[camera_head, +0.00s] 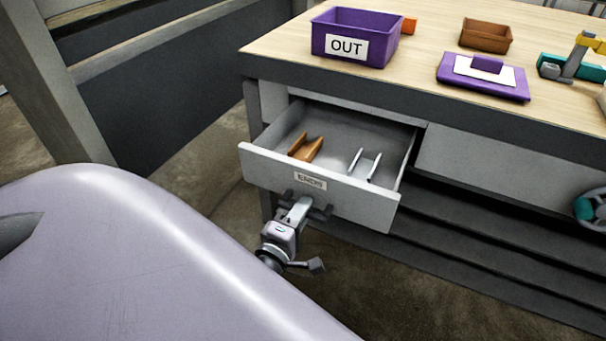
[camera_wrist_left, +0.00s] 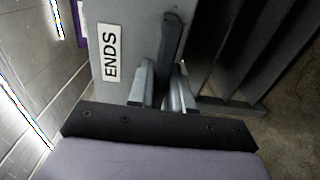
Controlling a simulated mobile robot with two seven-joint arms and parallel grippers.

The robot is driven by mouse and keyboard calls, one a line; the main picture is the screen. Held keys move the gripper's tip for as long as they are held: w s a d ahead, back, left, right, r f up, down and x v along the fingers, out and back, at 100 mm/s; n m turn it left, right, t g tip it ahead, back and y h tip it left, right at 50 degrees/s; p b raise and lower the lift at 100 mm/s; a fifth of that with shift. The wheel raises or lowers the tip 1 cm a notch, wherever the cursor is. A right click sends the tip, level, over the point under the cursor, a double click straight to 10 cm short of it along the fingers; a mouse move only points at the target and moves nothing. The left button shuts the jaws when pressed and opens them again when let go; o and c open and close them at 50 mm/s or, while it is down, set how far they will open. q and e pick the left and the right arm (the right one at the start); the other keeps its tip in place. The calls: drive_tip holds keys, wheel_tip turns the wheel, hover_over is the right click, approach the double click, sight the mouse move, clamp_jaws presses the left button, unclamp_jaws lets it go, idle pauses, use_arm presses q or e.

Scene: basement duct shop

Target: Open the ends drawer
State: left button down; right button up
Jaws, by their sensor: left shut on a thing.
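The ends drawer (camera_head: 345,195), with a white label reading ENDS, is pulled out from the bench in the head view. Inside it lie a brown channel piece (camera_head: 306,148) and a silver channel piece (camera_head: 365,164). My left gripper (camera_head: 297,207) is at the drawer front just below the label, shut on the dark handle (camera_head: 318,212). In the left wrist view the fingers (camera_wrist_left: 162,92) close around the handle (camera_wrist_left: 170,45), beside the ENDS label (camera_wrist_left: 110,52). My right gripper is not in view.
On the wooden bench top (camera_head: 420,58) stand a purple OUT bin (camera_head: 390,45), a brown tray (camera_head: 486,36), a purple clipboard-like block (camera_head: 483,88) and a teal and yellow tool (camera_head: 570,66). Dark shelves (camera_head: 470,235) lie below. A wooden post (camera_head: 50,85) stands at left.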

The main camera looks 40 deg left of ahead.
use_arm(q)
drive_tip(key=c, duration=1.1)
unclamp_jaws()
drive_tip(key=shift+v, duration=3.55)
